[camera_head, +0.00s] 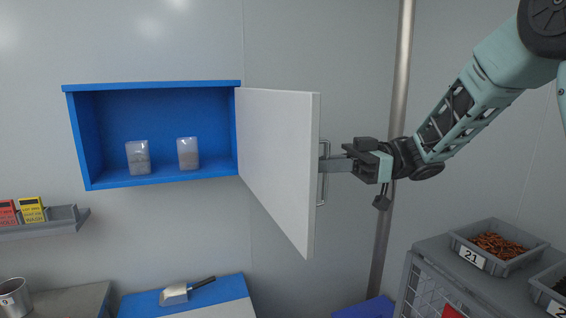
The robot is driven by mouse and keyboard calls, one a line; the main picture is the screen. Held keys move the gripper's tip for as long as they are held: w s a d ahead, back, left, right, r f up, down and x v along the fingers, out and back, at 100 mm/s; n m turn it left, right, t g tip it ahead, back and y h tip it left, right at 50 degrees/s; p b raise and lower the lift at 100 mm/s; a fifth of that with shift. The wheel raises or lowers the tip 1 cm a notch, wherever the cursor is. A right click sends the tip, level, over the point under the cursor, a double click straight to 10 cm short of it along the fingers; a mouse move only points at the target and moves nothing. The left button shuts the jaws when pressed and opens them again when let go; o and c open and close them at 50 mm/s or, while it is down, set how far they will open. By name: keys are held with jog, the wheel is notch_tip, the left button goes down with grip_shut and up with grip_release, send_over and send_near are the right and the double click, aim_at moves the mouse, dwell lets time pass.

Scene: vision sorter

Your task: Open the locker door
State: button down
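The blue wall locker (158,86) is at the upper left, and its inside is in plain view. Its white door (275,165) is hinged on the locker's right side and stands swung out, well open. A metal bar handle (322,190) is on the door's outer face, seen almost edge-on. My gripper (326,164) reaches in from the right, with its fingertips at the handle. The fingers look close together around the bar, but the small view does not show for sure whether they grip it.
Two clear packets (138,157) (188,153) stand in the locker. A vertical pipe (390,150) runs just behind my gripper. A grey shelf (62,224) is on the left wall. A scoop (180,293) lies below. Grey bins (495,247) stand on a cabinet at right.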

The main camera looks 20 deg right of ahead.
jog(key=w+d+n+g, duration=0.2)
jog(key=d+g, duration=0.1)
jog(key=d, duration=0.5)
jog(key=shift+w+g+p, duration=0.3)
jog(key=shift+w+p, duration=0.05)
jog(key=shift+f, duration=0.1)
jog(key=c, duration=1.6)
grip_release()
jog(key=shift+w+d+b, duration=0.4)
jog(key=shift+d+b, duration=0.25)
jog(key=shift+d, duration=2.25)
jog(key=shift+w+d+b, duration=0.45)
jog(key=shift+d+b, duration=0.15)
jog(key=shift+d, duration=2.25)
jog(key=shift+w+d+b, duration=0.4)
jog(key=shift+d+b, duration=0.25)
jog(key=shift+d, duration=2.25)
